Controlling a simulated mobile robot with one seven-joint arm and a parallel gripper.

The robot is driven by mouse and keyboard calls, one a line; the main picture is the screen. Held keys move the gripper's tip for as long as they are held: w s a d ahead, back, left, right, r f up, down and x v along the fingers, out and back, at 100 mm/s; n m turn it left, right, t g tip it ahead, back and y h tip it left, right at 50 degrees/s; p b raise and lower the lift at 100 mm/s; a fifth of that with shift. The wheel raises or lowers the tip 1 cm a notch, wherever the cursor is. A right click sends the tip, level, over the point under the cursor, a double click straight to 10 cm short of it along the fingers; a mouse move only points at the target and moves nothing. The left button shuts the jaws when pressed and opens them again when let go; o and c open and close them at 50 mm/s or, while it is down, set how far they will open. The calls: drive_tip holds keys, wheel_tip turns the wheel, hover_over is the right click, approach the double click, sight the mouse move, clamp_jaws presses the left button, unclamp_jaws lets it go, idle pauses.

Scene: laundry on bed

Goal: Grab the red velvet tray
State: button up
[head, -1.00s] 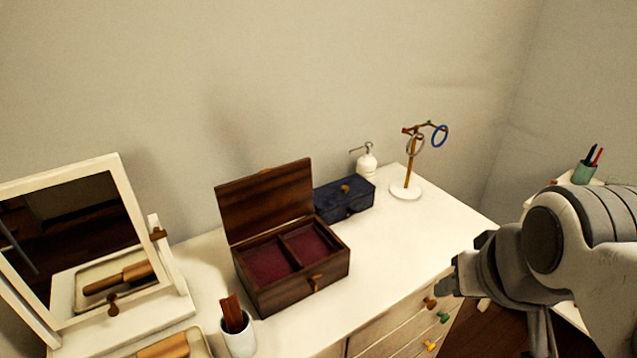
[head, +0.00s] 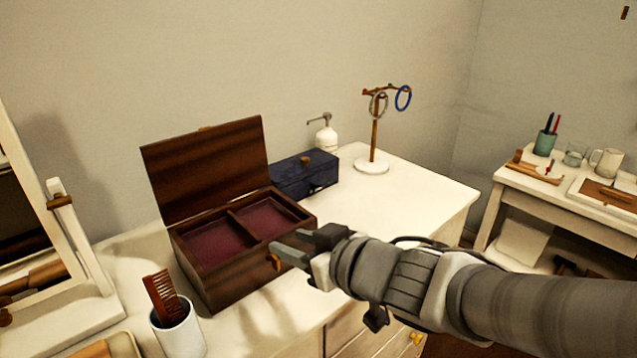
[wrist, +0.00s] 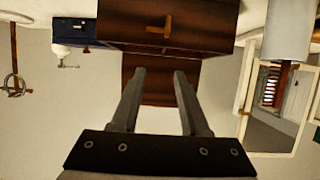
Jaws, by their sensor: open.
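The red velvet tray (head: 218,243) lies inside an open wooden box (head: 235,285) on the white dresser. It shows as dark red lining in two compartments parted by a wooden divider. The box's lid (head: 207,170) stands up at the back. My gripper (head: 290,244) is open and empty, at the front right of the box by its small knob. In the wrist view, which looks upside down, my gripper's two fingers (wrist: 160,75) are apart, pointing toward the box front (wrist: 185,20). The tray's interior is not visible there.
A dark blue box (head: 303,176), a white pump bottle (head: 326,138) and a ring stand (head: 374,140) are behind to the right. A cup with a comb (head: 178,330) and a mirror (head: 60,240) are on the left. The dresser top (head: 420,185) is clear at right.

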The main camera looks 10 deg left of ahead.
drive_tip(key=a, duration=0.1)
drive_tip(key=p, duration=0.9)
approach(245, 226)
drive_tip(key=shift+a+f+g, duration=0.15)
drive_tip(key=shift+a+g, duration=0.15)
drive_tip(key=p, duration=0.3)
drive_tip(key=shift+w+f, duration=0.15)
drive_tip(key=x, duration=0.4)
drive_tip(key=shift+f, duration=0.25)
drive_tip(key=shift+w+r+x, duration=0.1)
drive_tip(key=shift+r+x, duration=0.05)
drive_tip(key=shift+x, duration=0.9)
drive_tip(key=shift+w+r+x, duration=0.1)
drive_tip(key=shift+r+x, duration=0.1)
drive_tip(key=shift+x, duration=0.85)
drive_tip(key=shift+w+r+x, duration=0.1)
drive_tip(key=shift+r+x, duration=0.05)
drive_tip(key=shift+x, duration=0.9)
drive_tip(key=shift+c, duration=0.2)
